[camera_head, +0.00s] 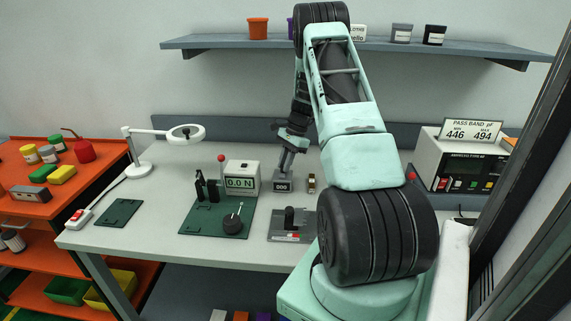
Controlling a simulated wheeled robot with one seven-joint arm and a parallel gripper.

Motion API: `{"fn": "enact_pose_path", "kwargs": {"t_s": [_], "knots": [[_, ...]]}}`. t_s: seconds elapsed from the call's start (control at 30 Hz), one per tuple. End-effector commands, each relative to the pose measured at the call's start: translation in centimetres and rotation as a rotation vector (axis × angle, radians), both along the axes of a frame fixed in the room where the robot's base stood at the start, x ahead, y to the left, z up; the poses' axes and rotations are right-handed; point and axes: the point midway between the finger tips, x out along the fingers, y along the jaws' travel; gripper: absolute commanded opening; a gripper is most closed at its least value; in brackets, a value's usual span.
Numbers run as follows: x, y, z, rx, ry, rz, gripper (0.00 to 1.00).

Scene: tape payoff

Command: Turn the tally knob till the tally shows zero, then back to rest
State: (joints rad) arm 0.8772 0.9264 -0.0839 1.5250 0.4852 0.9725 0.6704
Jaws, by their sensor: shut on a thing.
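The tally (282,187) is a small grey box near the middle of the bench. Its white display appears to read 000, though the digits are small. My gripper (285,170) points down at the top of the tally, with its fingers shut on what I take to be the tally knob. The knob itself is hidden by the fingers, so I cannot tell how far it is turned.
A small brass-coloured part (311,183) stands just right of the tally. A grey plate with a black post (290,222) is in front.

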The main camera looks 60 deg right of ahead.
Motion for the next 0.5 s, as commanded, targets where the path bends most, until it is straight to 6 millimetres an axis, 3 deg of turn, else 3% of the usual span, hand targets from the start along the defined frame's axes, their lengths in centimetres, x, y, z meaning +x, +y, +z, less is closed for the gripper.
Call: {"fn": "enact_pose_path", "kwargs": {"t_s": [0.5], "knots": [[0.32, -0.08, -0.07, -0.001, 0.000, 0.350, 0.00]]}}
